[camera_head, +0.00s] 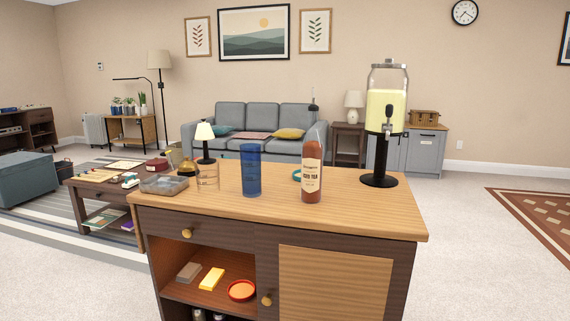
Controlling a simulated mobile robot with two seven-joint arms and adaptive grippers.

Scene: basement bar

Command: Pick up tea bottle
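The tea bottle (312,180) stands upright on the wooden top of the cabinet (348,212), near the middle of the picture. It is reddish-brown with a cream label and a clear, narrowing neck. A blue cup (251,170) stands to its left with a gap between them. Part of a teal ring-like thing shows behind the bottle's left side. Neither of my grippers shows in the head view.
A drink dispenser (386,110) on a black stand is behind and right of the bottle. A clear glass (207,174), a small lamp (205,138) and a clear container (164,184) stand at the left. The top's front right is bare.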

